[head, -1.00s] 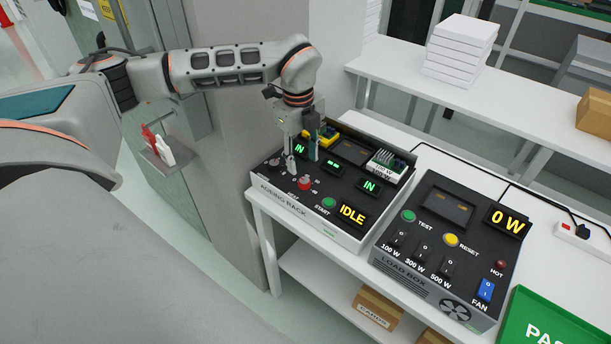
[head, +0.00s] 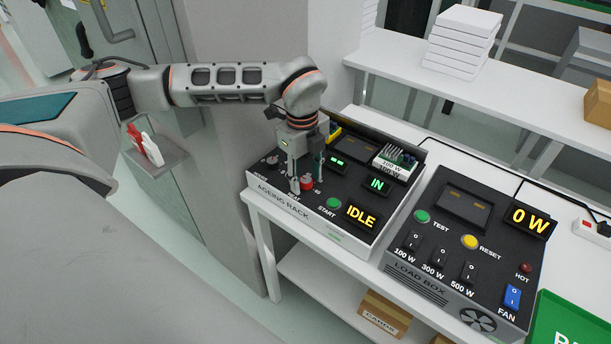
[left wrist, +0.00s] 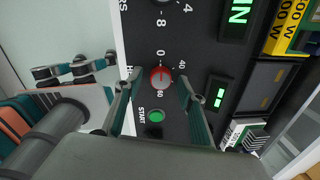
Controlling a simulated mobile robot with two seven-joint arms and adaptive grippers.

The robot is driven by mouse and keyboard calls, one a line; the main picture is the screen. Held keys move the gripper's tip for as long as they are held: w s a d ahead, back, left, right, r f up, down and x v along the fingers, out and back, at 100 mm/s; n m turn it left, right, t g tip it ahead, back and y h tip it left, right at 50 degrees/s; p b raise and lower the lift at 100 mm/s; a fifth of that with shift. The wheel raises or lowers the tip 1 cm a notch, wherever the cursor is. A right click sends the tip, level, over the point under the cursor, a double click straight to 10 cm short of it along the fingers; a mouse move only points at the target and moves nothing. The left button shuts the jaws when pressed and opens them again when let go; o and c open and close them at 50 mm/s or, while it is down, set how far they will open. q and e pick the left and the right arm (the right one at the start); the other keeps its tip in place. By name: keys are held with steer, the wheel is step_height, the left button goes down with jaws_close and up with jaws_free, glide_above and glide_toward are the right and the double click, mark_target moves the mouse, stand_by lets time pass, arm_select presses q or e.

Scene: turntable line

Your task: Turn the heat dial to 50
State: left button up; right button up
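The heat dial is a red knob (head: 307,183) on the black top of the ageing rack (head: 300,215). In the left wrist view the red knob (left wrist: 160,77) has the marks 0, 40 and 60 around it; where it points is too small to read. My left gripper (head: 307,186) points down at the dial, with a finger on either side of it. In the left wrist view the fingers of the left gripper (left wrist: 158,92) are apart with gaps to the knob. The HEAT label is partly hidden. My right gripper is not in view.
The green START button (head: 333,203) and the IDLE display (head: 361,217) are close to the dial. Another small knob (head: 272,160) is at its left. Boards sit in the rack's rear slots. The load box (head: 455,250) stands to the right, past a narrow gap.

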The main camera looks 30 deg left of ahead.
arm_select(q)
steer(key=shift+c, duration=0.3)
steer(key=c, duration=1)
steer(key=shift+c, duration=0.2)
steer(key=shift+m, duration=0.3)
steer(key=shift+m+p, duration=0.4)
steer(key=shift+m, duration=0.6)
steer(key=shift+a+m+p, duration=0.1)
steer(key=shift+m+p, duration=0.5)
steer(key=shift+m, duration=1.9)
steer(key=o, duration=1.1)
